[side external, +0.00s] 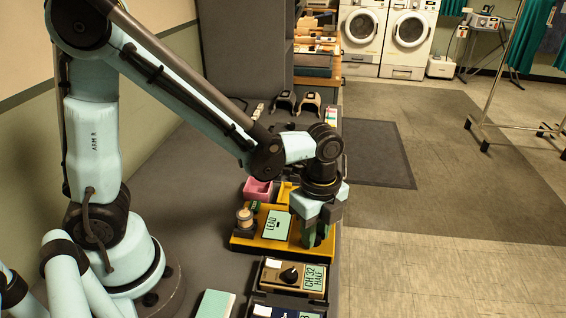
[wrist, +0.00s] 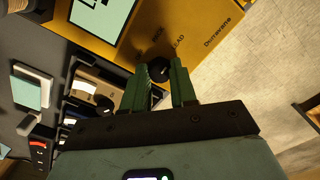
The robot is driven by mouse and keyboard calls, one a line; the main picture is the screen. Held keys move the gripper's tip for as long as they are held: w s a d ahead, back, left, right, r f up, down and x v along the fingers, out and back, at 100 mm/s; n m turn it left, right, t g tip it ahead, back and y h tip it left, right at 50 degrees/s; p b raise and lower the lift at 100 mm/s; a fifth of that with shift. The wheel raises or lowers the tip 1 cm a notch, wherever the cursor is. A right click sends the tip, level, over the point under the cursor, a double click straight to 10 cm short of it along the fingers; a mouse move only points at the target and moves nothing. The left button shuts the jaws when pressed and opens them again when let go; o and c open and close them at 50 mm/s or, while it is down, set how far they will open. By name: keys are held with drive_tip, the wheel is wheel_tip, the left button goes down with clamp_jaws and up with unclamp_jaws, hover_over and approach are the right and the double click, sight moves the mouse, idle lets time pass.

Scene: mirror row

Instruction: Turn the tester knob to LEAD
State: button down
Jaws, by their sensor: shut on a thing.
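My gripper (side external: 317,240) points down over the tester's right end. In the wrist view its green fingers (wrist: 160,80) are shut on the knob, one on each side. The fingers hide part of the knob, and I cannot tell where its pointer stands. In the side view the knob is hidden.
A tan box with a black knob and a CH 32 HALF label (side external: 314,277) sits in front of the tester. A pink bin (side external: 258,190) stands behind it, and a small jar (side external: 244,217) is at its left. The bench edge and open floor lie to the right.

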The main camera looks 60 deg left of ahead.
drive_tip(key=c, duration=0.9)
unclamp_jaws()
drive_tip(key=shift+r, duration=0.1)
wheel_tip(320, 180, up, 12)
drive_tip(key=s+a+f+n+t, duration=0.1)
drive_tip(key=a+n+t, duration=0.6)
drive_tip(key=n, duration=1.1)
drive_tip(key=s+a, duration=0.1)
drive_tip(key=a, duration=0.2)
drive_tip(key=shift+s+f, duration=0.3)
drive_tip(key=shift+s, duration=0.05)
